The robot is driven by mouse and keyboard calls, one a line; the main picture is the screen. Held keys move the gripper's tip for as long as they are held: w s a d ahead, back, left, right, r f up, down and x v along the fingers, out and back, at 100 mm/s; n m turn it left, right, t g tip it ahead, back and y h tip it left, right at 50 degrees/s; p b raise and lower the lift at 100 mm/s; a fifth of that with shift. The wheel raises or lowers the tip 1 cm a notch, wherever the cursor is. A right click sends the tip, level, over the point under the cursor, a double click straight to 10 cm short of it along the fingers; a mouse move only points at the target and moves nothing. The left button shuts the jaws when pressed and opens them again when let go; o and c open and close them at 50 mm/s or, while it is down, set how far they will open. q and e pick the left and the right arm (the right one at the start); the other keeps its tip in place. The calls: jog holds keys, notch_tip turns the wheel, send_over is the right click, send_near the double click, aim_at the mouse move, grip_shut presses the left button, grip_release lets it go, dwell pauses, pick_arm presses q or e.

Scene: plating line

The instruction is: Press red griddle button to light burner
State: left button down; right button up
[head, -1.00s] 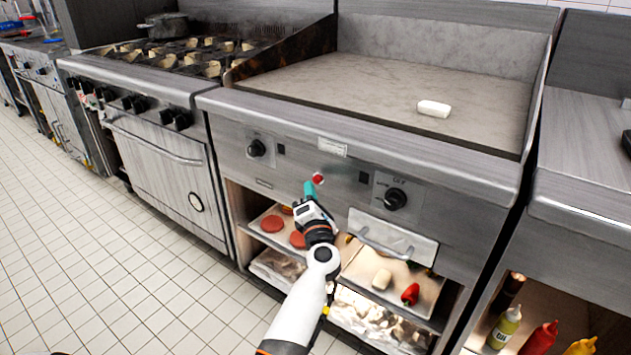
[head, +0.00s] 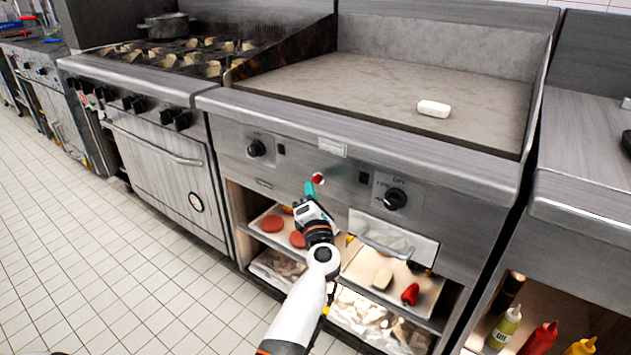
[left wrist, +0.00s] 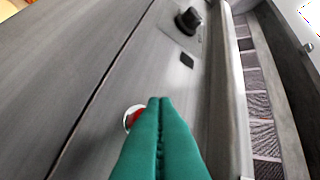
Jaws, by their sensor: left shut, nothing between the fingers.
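The red button (head: 318,179) sits on the griddle's steel front panel (head: 285,185), between two black knobs. My left gripper (head: 309,187) is shut and empty, with its teal fingertips right at the button, just below and left of it in the head view. In the left wrist view the shut fingers (left wrist: 160,105) cover part of the button (left wrist: 132,117), and its pale ring and a red edge show beside them. I cannot tell whether the tips touch it. No flame or lit lamp shows. My right gripper is in neither view.
A white block (head: 433,109) lies on the griddle plate (head: 350,85). Black knobs (head: 256,148) (head: 395,198) stick out on both sides of the button. Below is an open shelf with patties (head: 272,223) and a red pepper (head: 410,294). A burner range (head: 150,130) stands to the left.

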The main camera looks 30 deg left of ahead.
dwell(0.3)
pick_arm(q)
jog(key=shift+w, duration=0.4)
jog(key=shift+w+d+b, duration=0.1)
jog(key=shift+w+b, duration=0.2)
jog(key=shift+w, duration=0.2)
dwell(0.6)
jog(key=shift+s+r, duration=0.1)
jog(key=shift+s+p, duration=0.6)
jog(key=shift+s, duration=0.2)
